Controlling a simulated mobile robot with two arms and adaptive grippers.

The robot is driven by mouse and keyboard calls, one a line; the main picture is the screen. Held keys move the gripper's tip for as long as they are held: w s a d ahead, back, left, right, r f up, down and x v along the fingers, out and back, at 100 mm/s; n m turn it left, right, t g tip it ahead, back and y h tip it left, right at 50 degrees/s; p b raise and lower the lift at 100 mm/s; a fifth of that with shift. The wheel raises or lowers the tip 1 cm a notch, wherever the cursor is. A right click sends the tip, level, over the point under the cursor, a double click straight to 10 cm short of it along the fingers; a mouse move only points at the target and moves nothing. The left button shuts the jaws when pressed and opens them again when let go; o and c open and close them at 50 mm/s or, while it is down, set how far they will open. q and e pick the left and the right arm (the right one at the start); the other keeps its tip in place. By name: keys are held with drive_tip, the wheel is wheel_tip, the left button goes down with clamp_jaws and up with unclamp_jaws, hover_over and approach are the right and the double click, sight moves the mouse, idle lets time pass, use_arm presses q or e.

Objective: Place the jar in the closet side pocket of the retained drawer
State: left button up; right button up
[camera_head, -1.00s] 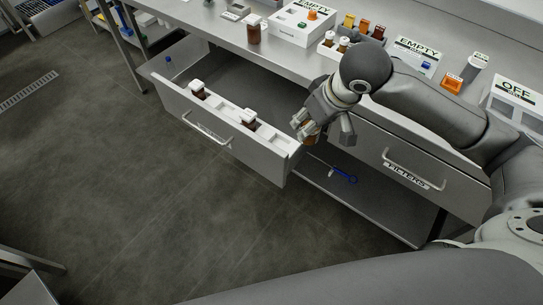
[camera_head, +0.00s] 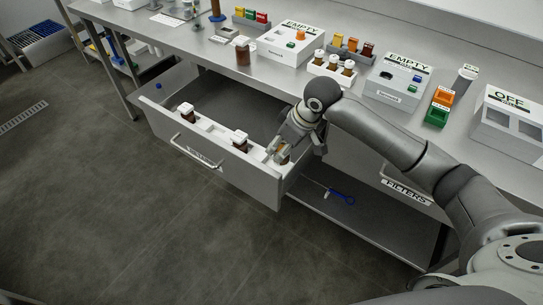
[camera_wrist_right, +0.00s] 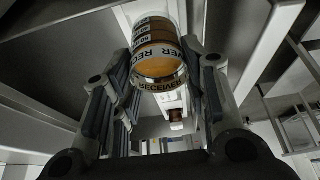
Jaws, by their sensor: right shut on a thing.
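My right gripper (camera_head: 281,153) is shut on an amber jar (camera_head: 284,158) at the right end of the open drawer (camera_head: 262,185). In the right wrist view the jar (camera_wrist_right: 157,50), with RECEIVER lettering, sits between both fingers (camera_wrist_right: 160,78). A white pocket rack (camera_head: 215,131) runs along the drawer's front. The held jar is at its right end pocket; whether it touches the bottom is hidden. Two white-capped brown jars stand in the rack, one at the left (camera_head: 186,111) and one near the middle (camera_head: 239,140). My left gripper is not in view.
The counter above holds a brown jar (camera_head: 243,55), a white rack of small jars (camera_head: 333,70) and EMPTY-labelled boxes (camera_head: 397,80). A FILTERS drawer (camera_head: 408,190) is to the right. A blue-handled tool (camera_head: 340,197) lies on the lower shelf. The drawer's rear interior looks bare.

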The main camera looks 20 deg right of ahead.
drive_tip(key=w+f, duration=0.1)
drive_tip(key=f, duration=0.1)
drive_tip(key=w+a+f, duration=0.1)
drive_tip(key=f, duration=0.1)
drive_tip(key=w+f, duration=0.1)
drive_tip(key=w, duration=0.1)
drive_tip(key=shift+w+a+f+b, duration=0.1)
drive_tip(key=shift+a+f+b, duration=0.2)
drive_tip(key=shift+a+f, duration=0.1)
drive_tip(key=shift+f, duration=1.5)
drive_tip(key=shift+f, duration=0.15)
drive_tip(key=o, duration=1.2)
drive_tip(key=p+v, duration=0.1)
drive_tip(key=v, duration=1.1)
